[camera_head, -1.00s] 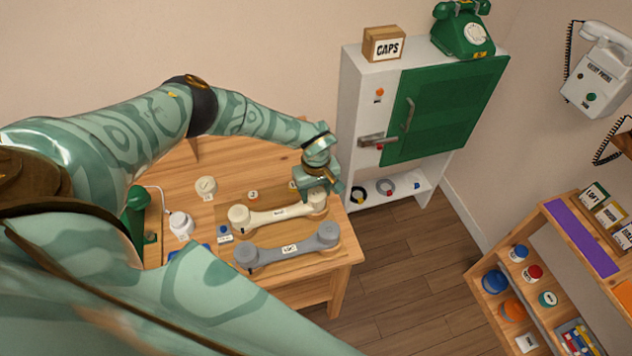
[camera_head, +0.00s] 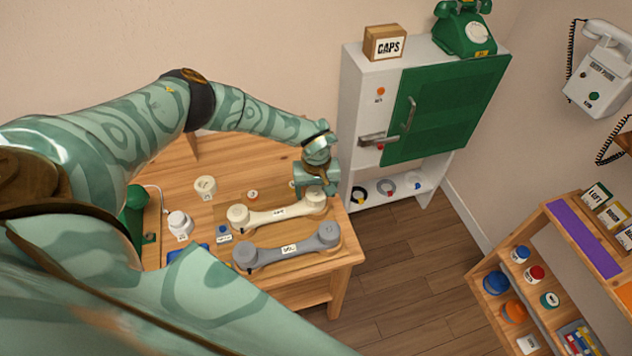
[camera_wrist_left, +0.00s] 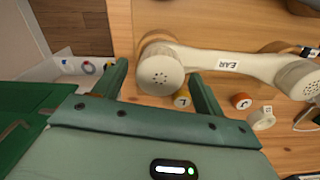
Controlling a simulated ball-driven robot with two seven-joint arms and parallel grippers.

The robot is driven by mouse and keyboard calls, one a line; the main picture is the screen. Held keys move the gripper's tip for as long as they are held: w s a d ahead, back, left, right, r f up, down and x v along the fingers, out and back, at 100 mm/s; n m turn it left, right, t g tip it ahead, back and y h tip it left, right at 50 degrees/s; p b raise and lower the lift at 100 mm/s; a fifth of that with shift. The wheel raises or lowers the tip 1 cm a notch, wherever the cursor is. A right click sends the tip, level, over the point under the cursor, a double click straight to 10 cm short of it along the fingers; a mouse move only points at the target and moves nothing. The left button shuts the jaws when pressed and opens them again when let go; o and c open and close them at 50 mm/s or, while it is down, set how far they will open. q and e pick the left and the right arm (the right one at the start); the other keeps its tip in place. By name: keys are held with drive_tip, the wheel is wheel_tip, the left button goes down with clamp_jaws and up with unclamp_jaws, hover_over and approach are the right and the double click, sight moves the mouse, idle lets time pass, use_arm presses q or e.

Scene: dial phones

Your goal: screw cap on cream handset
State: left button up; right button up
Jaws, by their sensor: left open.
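The cream handset (camera_head: 280,211) lies on the wooden table with a label on its handle. It also shows in the left wrist view (camera_wrist_left: 225,64). Both its ends look round and perforated there; I cannot tell whether a cap is screwed on. My left gripper (camera_head: 316,194) is open at the handset's right end in the head view. In the left wrist view, that end shows between the fingers of the gripper (camera_wrist_left: 160,72); contact is unclear. A loose cream round piece (camera_head: 205,185), perhaps a cap, sits behind the handset. My right gripper is not in view.
A grey handset (camera_head: 288,248) lies in front of the cream one. A cabinet with a green door (camera_head: 445,108) stands right of the table; a shelf unit (camera_head: 535,255) stands farther right.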

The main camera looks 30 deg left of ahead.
use_arm(q)
wheel_tip(320, 180, up, 7)
drive_tip(key=p, duration=0.5)
drive_tip(key=shift+p, duration=0.35)
drive_tip(key=shift+s+f, duration=0.1)
